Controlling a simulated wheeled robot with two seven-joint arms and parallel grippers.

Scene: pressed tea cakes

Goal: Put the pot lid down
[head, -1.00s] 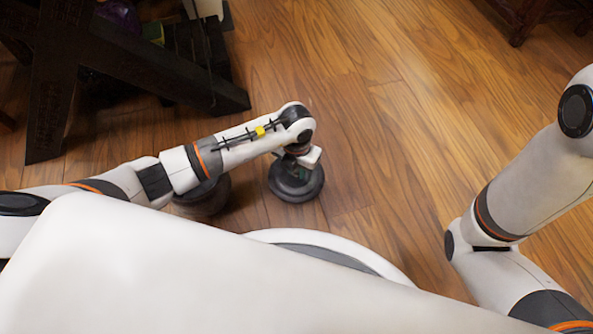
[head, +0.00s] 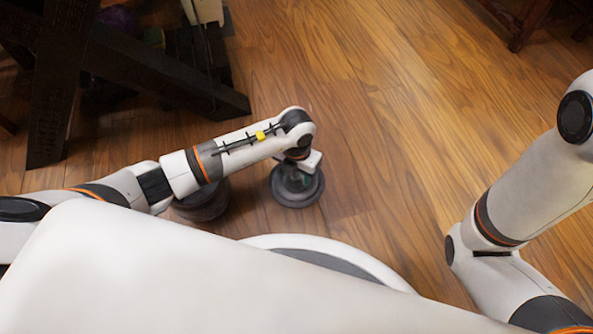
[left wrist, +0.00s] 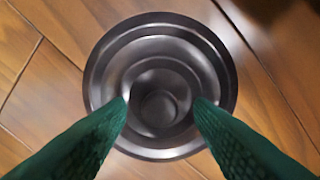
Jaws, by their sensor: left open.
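The pot lid (head: 284,200) is a dark grey, round, metallic piece on the wooden floor, just in front of my base in the head view. In the left wrist view the lid (left wrist: 160,32) shows from above as shiny concentric rings with a round centre. My left gripper (left wrist: 161,104) is open, with its green fingertips apart on either side of the lid's centre. I cannot tell whether they touch it. In the head view my left wrist hides part of the lid. My right gripper is out of view.
A dark round thing, perhaps the pot (head: 205,205), stands on the floor left of the lid, partly hidden under my left arm. Dark crossed wooden legs (head: 150,72) stand at the upper left. The wooden floor (head: 390,130) is clear to the right.

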